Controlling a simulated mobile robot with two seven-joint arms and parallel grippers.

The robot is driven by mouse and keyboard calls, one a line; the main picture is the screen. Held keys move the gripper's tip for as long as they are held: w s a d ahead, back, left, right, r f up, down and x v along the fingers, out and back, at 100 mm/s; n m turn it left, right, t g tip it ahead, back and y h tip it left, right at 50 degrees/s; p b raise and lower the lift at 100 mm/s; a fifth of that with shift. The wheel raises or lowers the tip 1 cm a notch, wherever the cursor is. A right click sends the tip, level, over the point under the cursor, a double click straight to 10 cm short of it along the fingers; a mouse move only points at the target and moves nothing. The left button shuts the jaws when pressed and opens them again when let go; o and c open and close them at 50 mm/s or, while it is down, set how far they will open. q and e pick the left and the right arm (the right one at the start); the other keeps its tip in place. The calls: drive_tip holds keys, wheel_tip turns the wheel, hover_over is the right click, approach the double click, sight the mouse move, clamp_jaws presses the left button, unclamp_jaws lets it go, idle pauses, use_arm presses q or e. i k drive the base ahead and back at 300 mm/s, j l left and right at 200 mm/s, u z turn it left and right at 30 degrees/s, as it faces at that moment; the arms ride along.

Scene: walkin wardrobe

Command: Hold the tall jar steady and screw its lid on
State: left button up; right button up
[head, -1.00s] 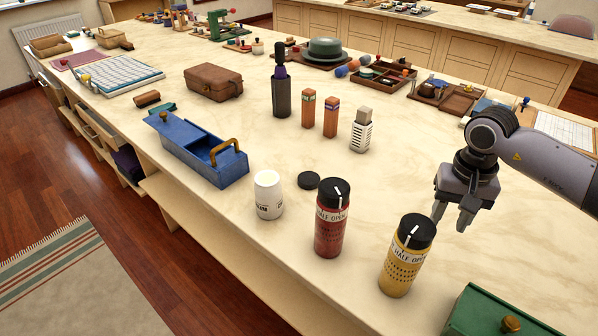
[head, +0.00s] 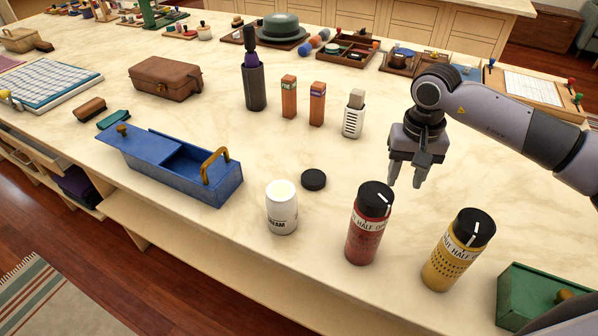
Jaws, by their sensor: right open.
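A white open jar (head: 282,208) with dark lettering stands upright near the table's front edge. A round black lid (head: 313,180) lies flat on the table just behind it to the right, apart from the jar. My right gripper (head: 406,178) is open and empty, pointing down above the table, behind and to the right of a red black-capped shaker (head: 364,228). It is well to the right of the lid. My left gripper is not in view.
A yellow black-capped shaker (head: 453,255) and a green box (head: 540,295) stand at the front right. A blue box (head: 215,188) with a sliding lid lies to the left. Several upright bottles and blocks stand behind. The marble top (head: 230,135) has free room between.

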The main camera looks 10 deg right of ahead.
sight(282, 199)
drive_tip(key=i+j, duration=0.15)
drive_tip(key=j, duration=0.2)
drive_tip(key=i+j+z, duration=0.15)
drive_tip(key=j, duration=0.2)
drive_tip(key=i+j, duration=0.15)
drive_tip(key=j, duration=0.2)
drive_tip(key=i+z, duration=0.05)
